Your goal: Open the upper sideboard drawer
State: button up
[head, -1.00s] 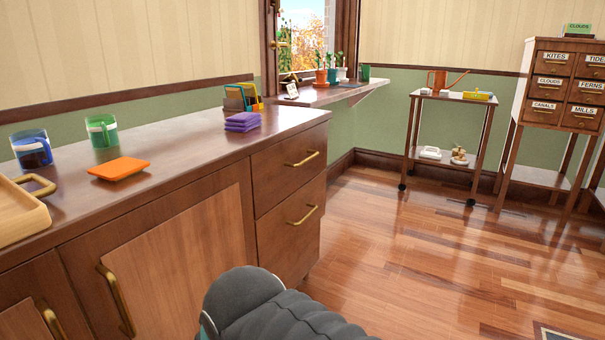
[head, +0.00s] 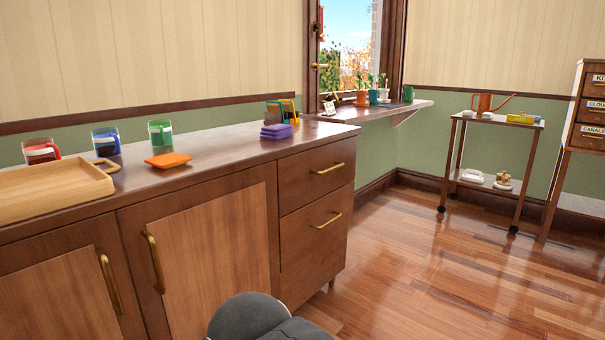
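The wooden sideboard (head: 130,214) runs along the left wall. Its upper drawer (head: 305,180) is at the right end, shut, with a brass bar handle (head: 328,168) across its front. A lower drawer (head: 297,240) with a like handle (head: 328,220) is below it, also shut. A dark grey rounded part of my own arm shows at the bottom centre, in front of the sideboard. My gripper's fingers are not in view.
On the sideboard top are a wooden tray (head: 55,191), red, blue and green mugs, an orange item (head: 168,160) and purple items (head: 277,131). Two cupboard doors with upright handles are left of the drawers. A wheeled cart (head: 480,187) stands at the right. The floor (head: 430,270) between is clear.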

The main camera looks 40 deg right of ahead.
aim_at(304, 176)
jog(key=u, duration=0.65)
jog(key=i, duration=0.75)
jog(key=z, duration=2.5)
jog(key=i, duration=0.5)
jog(key=k, duration=0.15)
jog(key=u, duration=0.05)
